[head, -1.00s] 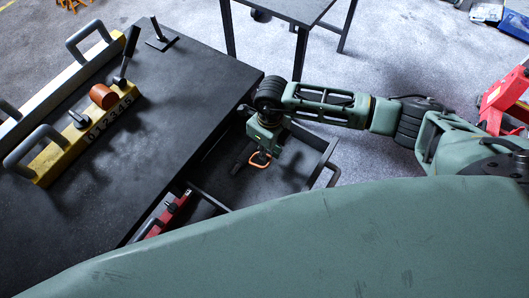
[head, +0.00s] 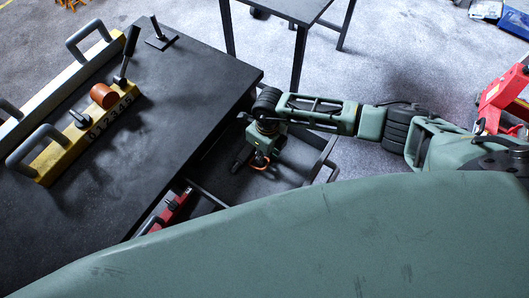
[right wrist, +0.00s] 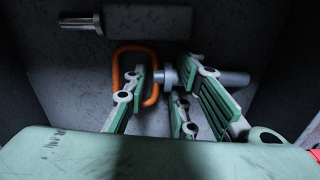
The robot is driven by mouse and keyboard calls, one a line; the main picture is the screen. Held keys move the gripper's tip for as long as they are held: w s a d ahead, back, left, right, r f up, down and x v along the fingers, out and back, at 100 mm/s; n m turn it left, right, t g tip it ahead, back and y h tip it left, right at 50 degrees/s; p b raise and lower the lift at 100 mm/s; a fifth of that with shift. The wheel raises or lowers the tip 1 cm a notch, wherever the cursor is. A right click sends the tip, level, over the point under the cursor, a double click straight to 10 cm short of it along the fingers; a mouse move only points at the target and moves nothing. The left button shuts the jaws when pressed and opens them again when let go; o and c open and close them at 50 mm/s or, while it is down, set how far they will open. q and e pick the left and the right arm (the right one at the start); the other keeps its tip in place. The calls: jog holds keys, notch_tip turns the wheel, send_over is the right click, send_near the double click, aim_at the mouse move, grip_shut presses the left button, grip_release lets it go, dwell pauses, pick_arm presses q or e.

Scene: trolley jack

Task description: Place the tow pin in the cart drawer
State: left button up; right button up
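My right gripper (right wrist: 165,78) points down inside the open cart drawer (head: 305,172). Its fingers converge on the pin's collar, one on the loop side and two on the shaft side, and look shut on it. The pin lies sideways, low over the drawer floor; I cannot tell whether it touches. My left gripper is not in view.
A dark cylinder with a silver end (right wrist: 150,20) lies in the drawer beside the pin. A red item (head: 172,208) lies nearer the front. The dark cart top (head: 175,110) overhangs on the left and carries a yellow numbered block (head: 65,150) with an orange knob.

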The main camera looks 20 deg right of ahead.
jog(key=shift+o, duration=0.7)
jog(key=shift+r, duration=0.2)
notch_tip(320, 180, up, 12)
jog(key=b, duration=0.2)
jog(key=shift+w+d, duration=0.25)
jog(key=shift+d, duration=0.15)
